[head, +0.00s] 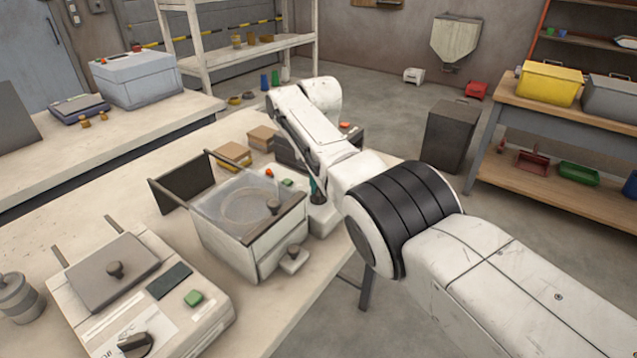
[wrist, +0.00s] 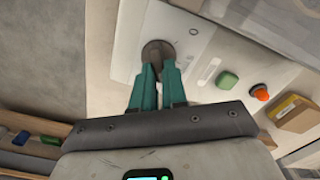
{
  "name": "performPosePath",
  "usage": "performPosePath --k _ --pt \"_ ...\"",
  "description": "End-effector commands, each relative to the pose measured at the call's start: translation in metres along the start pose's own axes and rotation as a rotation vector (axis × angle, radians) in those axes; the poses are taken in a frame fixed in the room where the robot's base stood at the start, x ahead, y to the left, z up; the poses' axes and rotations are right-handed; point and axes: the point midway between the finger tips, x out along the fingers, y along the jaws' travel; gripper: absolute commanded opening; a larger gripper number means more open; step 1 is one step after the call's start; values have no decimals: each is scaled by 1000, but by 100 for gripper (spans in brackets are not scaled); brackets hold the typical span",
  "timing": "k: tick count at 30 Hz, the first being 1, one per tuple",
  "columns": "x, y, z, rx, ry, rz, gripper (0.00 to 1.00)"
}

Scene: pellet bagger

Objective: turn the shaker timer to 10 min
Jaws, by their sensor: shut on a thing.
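My gripper (wrist: 161,68) has its two teal fingers closed on a round dark knob (wrist: 158,48) on a pale panel (wrist: 204,45) in the wrist view. I take the knob to be the shaker timer. A pale slot, a green button (wrist: 228,80) and an orange-red button (wrist: 261,92) sit to its right on the same unit. I cannot read any minute marks or tell where the knob points. In the head view my gripper (head: 317,190) comes down at the right end of the bench unit, and the gripped knob is hidden there.
A clear-lidded box (head: 243,205) with a dark knob on its front stands just left of my gripper in the head view. A sealer-like machine (head: 150,295) stands nearer. Small cardboard boxes (head: 262,138) sit behind.

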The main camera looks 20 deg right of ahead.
Motion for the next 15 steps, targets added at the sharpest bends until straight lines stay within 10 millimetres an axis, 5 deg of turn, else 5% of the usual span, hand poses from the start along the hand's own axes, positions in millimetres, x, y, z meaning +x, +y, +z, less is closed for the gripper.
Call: performPosePath --k 13,15 --pt "-3 0 -1 13 6 -2 0" --pt "-3 0 -1 13 6 -2 18"
